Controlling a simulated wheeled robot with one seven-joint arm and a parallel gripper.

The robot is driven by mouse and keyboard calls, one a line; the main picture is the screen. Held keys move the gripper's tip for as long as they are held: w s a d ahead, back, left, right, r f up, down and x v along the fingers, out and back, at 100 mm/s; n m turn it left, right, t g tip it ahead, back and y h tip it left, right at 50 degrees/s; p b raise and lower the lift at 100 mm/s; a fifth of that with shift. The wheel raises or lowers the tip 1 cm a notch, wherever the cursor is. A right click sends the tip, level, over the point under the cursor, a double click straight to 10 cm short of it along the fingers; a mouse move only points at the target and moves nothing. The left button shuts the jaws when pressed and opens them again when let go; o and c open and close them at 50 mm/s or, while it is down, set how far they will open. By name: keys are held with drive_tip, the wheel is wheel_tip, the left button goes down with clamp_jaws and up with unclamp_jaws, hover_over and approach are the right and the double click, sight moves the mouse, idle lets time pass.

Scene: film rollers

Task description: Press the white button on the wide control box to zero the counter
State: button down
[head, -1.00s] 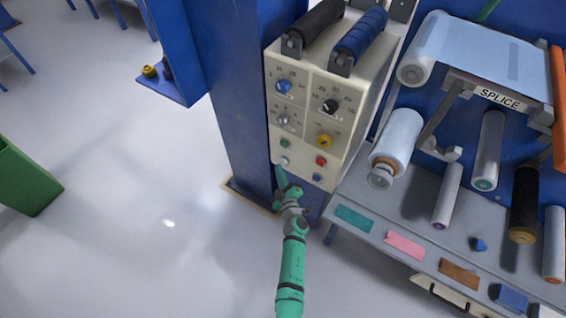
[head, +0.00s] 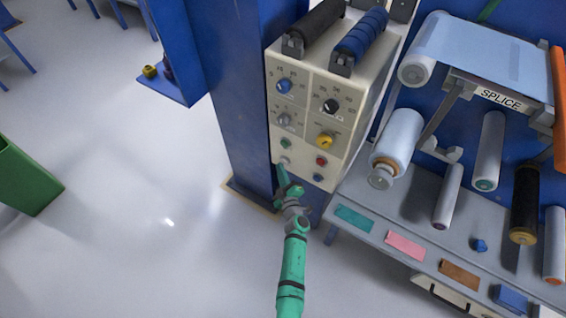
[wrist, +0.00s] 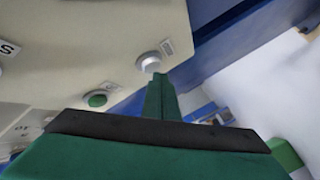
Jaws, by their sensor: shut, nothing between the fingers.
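The wide control box (head: 311,122) is cream, with knobs and small buttons on its front, mounted on a blue post. Its white button (wrist: 149,62) is low on the panel in the wrist view, beside a small label. In the head view the white button (head: 285,160) is partly hidden by my gripper. My gripper (head: 281,168) is shut and empty. Its green fingertips (wrist: 157,78) are at the lower edge of the white button; I cannot tell whether they touch it. The green button (wrist: 96,100) is to the left of my fingers in the wrist view.
On the box, a red button (head: 321,161) and a blue one (head: 318,177) are close to the right of my gripper. A grey bench (head: 385,215) with film rollers stands further right. The floor to the left (head: 130,220) is clear.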

drive_tip(key=shift+w+d, duration=0.3)
drive_tip(key=shift+w, duration=0.15)
idle(1.2)
drive_tip(key=shift+s+a, duration=0.5)
drive_tip(key=shift+s, duration=0.2)
drive_tip(key=s+a, duration=0.1)
drive_tip(key=s, duration=0.1)
drive_tip(key=s+a, duration=0.2)
idle(0.6)
drive_tip(key=shift+s, duration=0.1)
idle(0.6)
